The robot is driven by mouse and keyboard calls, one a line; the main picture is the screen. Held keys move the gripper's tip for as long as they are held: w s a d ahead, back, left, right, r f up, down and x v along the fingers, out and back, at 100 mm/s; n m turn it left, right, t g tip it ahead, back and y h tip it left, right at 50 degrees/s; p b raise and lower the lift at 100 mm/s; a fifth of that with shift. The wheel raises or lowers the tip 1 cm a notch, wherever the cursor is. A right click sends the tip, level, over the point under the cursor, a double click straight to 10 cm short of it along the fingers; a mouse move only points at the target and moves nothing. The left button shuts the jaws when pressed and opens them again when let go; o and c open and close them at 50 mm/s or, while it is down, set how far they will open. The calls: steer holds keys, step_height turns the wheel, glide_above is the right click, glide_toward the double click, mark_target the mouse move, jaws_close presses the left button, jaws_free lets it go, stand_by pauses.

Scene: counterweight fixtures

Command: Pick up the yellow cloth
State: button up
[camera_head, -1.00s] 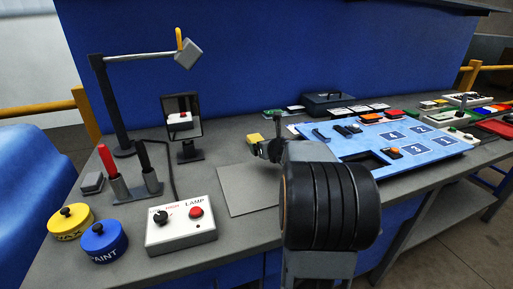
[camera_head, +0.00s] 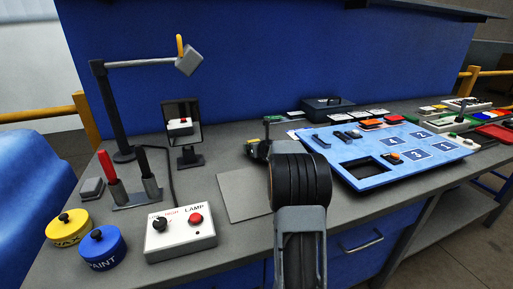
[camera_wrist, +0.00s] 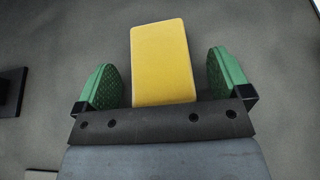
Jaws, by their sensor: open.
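The yellow cloth (camera_wrist: 162,55) is a folded, block-like rectangle lying on the grey bench. In the wrist view it lies between the two green finger pads of my gripper (camera_wrist: 165,76), with a gap on each side. The gripper is open and holds nothing. Its near end is hidden behind the dark bar of my gripper. In the head view the cloth (camera_head: 251,142) shows only as a small yellow patch, mostly hidden by my gripper (camera_head: 264,143).
A mirror on a stand (camera_head: 183,134) is left of my gripper. A blue numbered board (camera_head: 345,172) is close on the right. A grey mat (camera_head: 238,200) lies in front. A lamp control box (camera_head: 180,232) and paint pots (camera_head: 102,247) stand at front left.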

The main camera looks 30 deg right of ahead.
steer(key=shift+w+d+f, duration=0.1)
steer(key=shift+w+f, duration=0.1)
steer(key=shift+w, duration=0.35)
steer(key=shift+c, duration=0.2)
steer(key=c, duration=1)
